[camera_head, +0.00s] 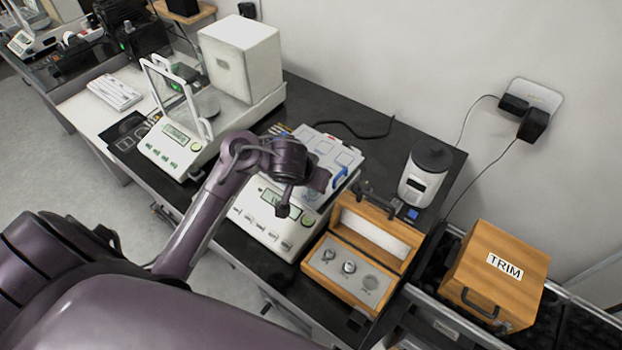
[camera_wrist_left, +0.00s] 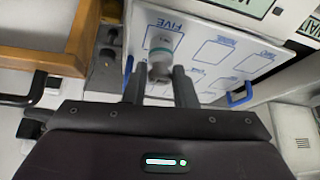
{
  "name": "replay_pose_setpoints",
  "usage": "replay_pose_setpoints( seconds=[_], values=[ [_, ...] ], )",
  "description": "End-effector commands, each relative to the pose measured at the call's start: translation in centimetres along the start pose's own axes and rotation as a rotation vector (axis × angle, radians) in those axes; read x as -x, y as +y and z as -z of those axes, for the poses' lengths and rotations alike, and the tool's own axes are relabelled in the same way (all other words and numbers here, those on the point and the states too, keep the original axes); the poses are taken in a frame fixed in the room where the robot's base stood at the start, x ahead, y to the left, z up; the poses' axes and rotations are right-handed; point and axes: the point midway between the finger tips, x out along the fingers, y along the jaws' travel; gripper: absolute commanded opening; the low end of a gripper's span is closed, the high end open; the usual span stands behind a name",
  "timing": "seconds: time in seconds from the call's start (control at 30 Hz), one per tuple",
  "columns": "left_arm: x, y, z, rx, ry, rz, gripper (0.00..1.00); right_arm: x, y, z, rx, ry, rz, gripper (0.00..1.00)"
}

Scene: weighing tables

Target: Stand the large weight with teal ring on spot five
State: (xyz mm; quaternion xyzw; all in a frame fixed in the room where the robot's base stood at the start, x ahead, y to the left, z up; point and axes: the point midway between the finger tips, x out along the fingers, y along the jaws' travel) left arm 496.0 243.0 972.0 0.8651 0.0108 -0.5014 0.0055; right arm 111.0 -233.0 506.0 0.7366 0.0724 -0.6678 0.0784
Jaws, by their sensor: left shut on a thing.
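The large weight with teal ring (camera_wrist_left: 161,46) shows in the left wrist view as a pale metal cylinder with a teal band. My left gripper (camera_wrist_left: 160,76) is shut on it. The weight is over the end of a white board (camera_wrist_left: 140,20) with blue outlined spots, beside the upside-down label FIVE (camera_wrist_left: 172,21). I cannot tell whether its base touches the board. In the head view my left gripper (camera_head: 302,190) is above the board's near part, and I cannot make out the weight there. My right gripper is in neither view.
An open wooden weight case (camera_head: 315,262) holds two weights and an empty round recess. A balance (camera_head: 262,235) sits under my left arm, another (camera_head: 165,155) farther left. A white container (camera_head: 425,175) and the TRIM box (camera_head: 490,290) stand right. The board has blue handles (camera_head: 340,176).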

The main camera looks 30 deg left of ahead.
Motion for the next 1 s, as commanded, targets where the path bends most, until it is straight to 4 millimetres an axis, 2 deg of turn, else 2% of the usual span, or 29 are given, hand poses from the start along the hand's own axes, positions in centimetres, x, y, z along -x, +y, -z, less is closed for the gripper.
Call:
replay_pose_setpoints(
  seconds=[0.07,0.1,0.27,0.53,0.63,0.77,1.0],
  values=[
    [-0.3,0.0,-0.2,0.0,0.0,0.001,0.0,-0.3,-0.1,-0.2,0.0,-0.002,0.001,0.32],
    [-0.3,0.0,-0.2,0.001,0.0,0.0,0.27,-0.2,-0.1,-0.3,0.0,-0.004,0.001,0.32],
    [-0.2,0.0,-0.1,0.0,0.0,0.0,0.46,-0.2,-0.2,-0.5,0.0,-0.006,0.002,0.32],
    [-0.1,0.0,-0.1,0.0,0.001,0.0,0.46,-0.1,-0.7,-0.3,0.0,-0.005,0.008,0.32],
    [0.6,0.0,0.2,0.001,0.001,-0.001,0.46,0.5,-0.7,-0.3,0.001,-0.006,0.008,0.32],
    [2.8,0.1,0.4,0.003,0.001,-0.003,0.46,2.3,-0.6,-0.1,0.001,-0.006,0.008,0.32],
    [7.9,0.1,0.4,0.003,-0.001,-0.002,0.46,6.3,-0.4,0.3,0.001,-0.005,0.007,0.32]
  ],
)
